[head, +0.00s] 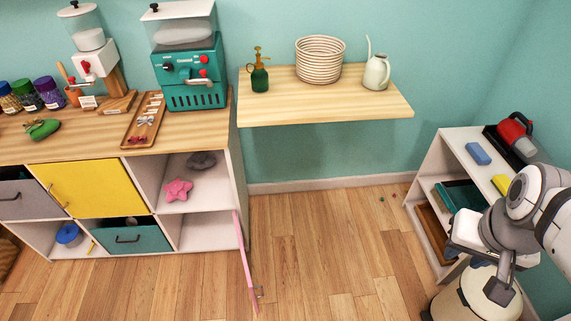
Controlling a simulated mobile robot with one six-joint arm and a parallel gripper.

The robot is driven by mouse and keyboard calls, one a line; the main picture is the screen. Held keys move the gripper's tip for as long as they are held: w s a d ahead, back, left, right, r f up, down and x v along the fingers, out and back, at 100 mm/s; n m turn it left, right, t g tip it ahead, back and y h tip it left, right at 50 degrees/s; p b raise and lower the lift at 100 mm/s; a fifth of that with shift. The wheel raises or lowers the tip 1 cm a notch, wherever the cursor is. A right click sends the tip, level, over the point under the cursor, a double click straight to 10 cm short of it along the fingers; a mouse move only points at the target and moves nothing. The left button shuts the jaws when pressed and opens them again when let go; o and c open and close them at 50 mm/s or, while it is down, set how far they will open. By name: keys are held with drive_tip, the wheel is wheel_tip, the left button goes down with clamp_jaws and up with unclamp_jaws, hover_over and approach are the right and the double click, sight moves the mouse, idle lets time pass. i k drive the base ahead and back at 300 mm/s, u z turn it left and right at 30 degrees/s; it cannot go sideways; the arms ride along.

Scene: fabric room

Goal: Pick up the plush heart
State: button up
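I cannot clearly make out a plush heart. A pink, star-like soft thing (178,190) lies in the open upper cubby of the low cabinet. A dark grey soft-looking thing (201,160) lies behind it to the right, and its exact shape is too small to tell. My arm is folded at the right edge of the view, far from the cubby. My gripper (468,236) seems to be at the arm's left side, but its fingers cannot be made out.
A pink door (246,262) stands open at the cabinet's right end, jutting over the floor. A wooden wall shelf (320,103) bears a spray bottle, a basket (320,60) and a watering can. A white shelf unit (452,150) stands at right. The wooden floor between is mostly clear.

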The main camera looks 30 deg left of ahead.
sight(49, 126)
drive_tip(key=z, duration=0.05)
drive_tip(key=i, duration=0.9)
drive_tip(key=u, duration=2.6)
